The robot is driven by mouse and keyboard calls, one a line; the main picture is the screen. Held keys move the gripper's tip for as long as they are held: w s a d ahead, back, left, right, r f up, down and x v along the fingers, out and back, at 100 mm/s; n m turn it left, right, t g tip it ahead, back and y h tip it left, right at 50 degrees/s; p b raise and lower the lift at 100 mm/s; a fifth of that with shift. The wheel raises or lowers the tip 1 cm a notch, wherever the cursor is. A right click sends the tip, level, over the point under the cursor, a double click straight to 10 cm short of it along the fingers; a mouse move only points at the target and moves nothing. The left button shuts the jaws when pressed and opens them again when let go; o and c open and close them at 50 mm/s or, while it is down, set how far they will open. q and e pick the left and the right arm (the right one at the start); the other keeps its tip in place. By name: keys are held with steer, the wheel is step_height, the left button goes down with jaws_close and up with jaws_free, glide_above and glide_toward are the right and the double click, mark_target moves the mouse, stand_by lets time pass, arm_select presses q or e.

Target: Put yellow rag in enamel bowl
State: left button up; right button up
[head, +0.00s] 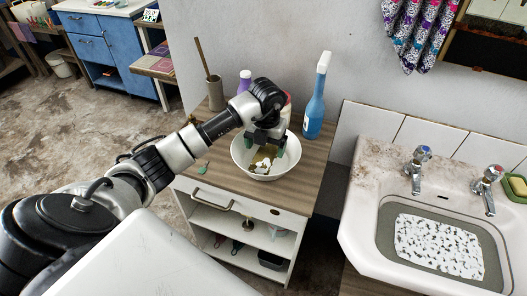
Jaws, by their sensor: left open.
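The white enamel bowl (240,165) stands upright on the wooden top of a small cabinet. A crumpled yellow-brown cloth, seemingly the yellow rag (261,158), lies inside the bowl with whitish patches beside it. The gripper partly covers it. My left gripper (265,148) points down into the bowl from above, its green-tipped fingers apart on either side of the rag. I cannot tell whether the fingers touch the rag. My right gripper is not in view.
A stone sink (366,222) with taps and a speckled cloth (438,246) is at right.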

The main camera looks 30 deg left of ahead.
mark_target(265, 152)
arm_select(q)
step_height(265, 152, up, 9)
steer(key=b, duration=0.1)
